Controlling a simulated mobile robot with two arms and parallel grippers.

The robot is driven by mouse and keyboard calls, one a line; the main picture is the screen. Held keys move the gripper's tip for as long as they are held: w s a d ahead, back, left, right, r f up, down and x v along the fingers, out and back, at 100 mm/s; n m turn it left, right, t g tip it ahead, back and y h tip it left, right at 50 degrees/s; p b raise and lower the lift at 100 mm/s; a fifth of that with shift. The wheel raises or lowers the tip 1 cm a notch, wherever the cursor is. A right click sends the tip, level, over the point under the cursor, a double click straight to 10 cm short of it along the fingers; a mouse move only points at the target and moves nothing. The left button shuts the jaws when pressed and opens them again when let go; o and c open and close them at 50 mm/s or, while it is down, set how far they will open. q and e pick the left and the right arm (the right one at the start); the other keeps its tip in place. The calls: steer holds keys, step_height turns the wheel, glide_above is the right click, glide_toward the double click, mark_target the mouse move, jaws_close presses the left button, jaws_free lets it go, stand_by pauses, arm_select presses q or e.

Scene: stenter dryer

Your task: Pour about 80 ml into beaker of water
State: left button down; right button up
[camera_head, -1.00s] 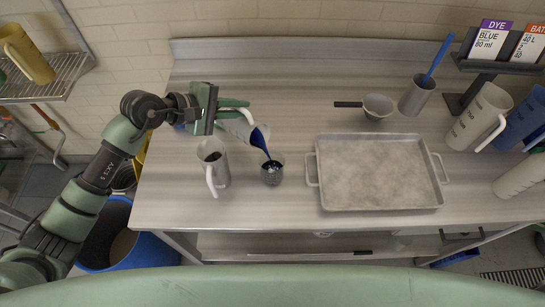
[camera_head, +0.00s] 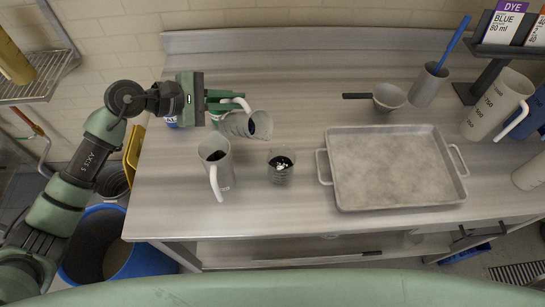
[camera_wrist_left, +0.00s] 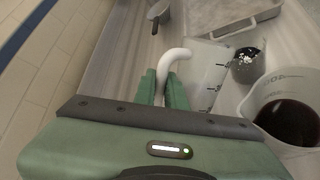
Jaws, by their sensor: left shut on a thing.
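My left gripper (camera_head: 230,104) is shut on the white handle of a translucent measuring jug (camera_head: 236,125). The jug is held tilted with its mouth toward the right; dark blue liquid shows at the mouth and no stream leaves it. The small clear beaker (camera_head: 281,172) stands upright on the bench, below and right of the jug, apart from it, with dark liquid and white glints inside. In the left wrist view, the fingers (camera_wrist_left: 162,88) grip the handle, with the jug body (camera_wrist_left: 207,70) beside the beaker (camera_wrist_left: 246,67). My right gripper is not in view.
A second jug (camera_head: 216,172) with dark liquid stands left of the beaker. A shallow metal tray (camera_head: 390,204) lies to the right.

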arm_select(q)
steer(key=shift+s+d+r, duration=0.1)
steer(key=shift+d+r, duration=0.05)
steer(key=shift+d, duration=0.05)
steer(key=shift+s+d+b, duration=0.25)
steer(key=shift+d+b, duration=0.15)
steer(key=shift+b, duration=0.55)
steer(key=shift+w+a+f+n+h, duration=0.1)
steer(key=shift+f+n+h, duration=0.15)
steer(key=shift+n+h, duration=0.05)
steer(key=shift+w+a, duration=0.2)
steer(key=shift+a, duration=0.05)
steer(key=shift+w+a, duration=0.15)
steer(key=shift+a, duration=0.05)
steer(key=shift+s+d+r, duration=0.1)
steer(key=shift+s+d, duration=0.15)
steer(key=shift+d, duration=0.05)
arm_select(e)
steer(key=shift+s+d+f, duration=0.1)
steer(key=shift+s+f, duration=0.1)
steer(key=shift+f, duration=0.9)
